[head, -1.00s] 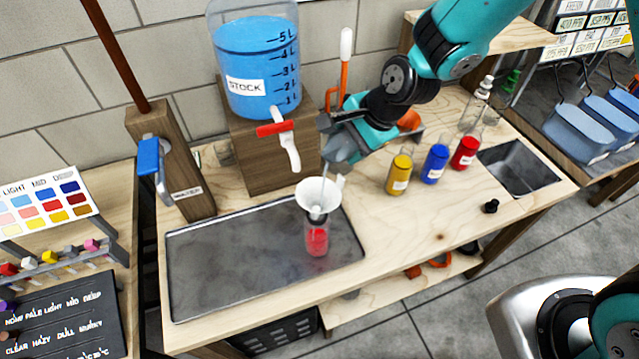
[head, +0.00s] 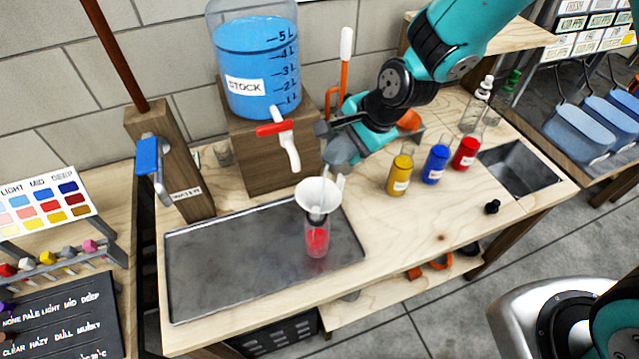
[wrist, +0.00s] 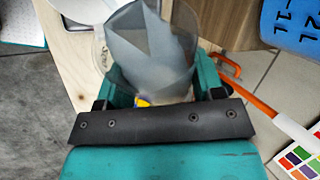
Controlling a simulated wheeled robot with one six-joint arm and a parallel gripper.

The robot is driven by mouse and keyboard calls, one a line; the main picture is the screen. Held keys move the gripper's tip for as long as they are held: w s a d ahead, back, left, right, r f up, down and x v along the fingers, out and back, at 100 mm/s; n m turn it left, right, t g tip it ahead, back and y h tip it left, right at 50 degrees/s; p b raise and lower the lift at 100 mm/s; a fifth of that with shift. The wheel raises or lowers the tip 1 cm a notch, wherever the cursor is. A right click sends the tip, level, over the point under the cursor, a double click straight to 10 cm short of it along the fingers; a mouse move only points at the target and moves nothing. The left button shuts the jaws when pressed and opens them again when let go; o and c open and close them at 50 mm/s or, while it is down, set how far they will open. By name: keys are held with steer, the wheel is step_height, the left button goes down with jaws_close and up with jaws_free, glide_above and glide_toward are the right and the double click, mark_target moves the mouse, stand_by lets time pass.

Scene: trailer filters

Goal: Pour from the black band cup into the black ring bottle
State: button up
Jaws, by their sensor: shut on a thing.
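My gripper (head: 343,150) is shut on a clear, greyish cup (wrist: 150,45), which shows between the fingers in the wrist view. I cannot make out a black band on it. In the head view the cup is tilted just above a white funnel (head: 313,192). The funnel sits in the mouth of a clear bottle (head: 317,240) holding red liquid, upright on the metal tray.
The tray (head: 220,275) is otherwise bare. A blue stock tank (head: 258,60) with a red-handled tap stands behind on a wooden block. Yellow (head: 399,176), blue (head: 436,164) and red (head: 466,153) bottles stand to the right, before a sink (head: 520,165).

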steer(key=shift+s+r+n+t+h, duration=0.1)
steer(key=shift+r+n+t+h, duration=0.2)
steer(key=shift+r+t+h, duration=0.25)
stand_by(2.5)
steer(key=shift+s+a+t+h+b, duration=0.25)
steer(key=shift+t+b, duration=0.1)
steer(key=shift+b, duration=0.05)
stand_by(0.6)
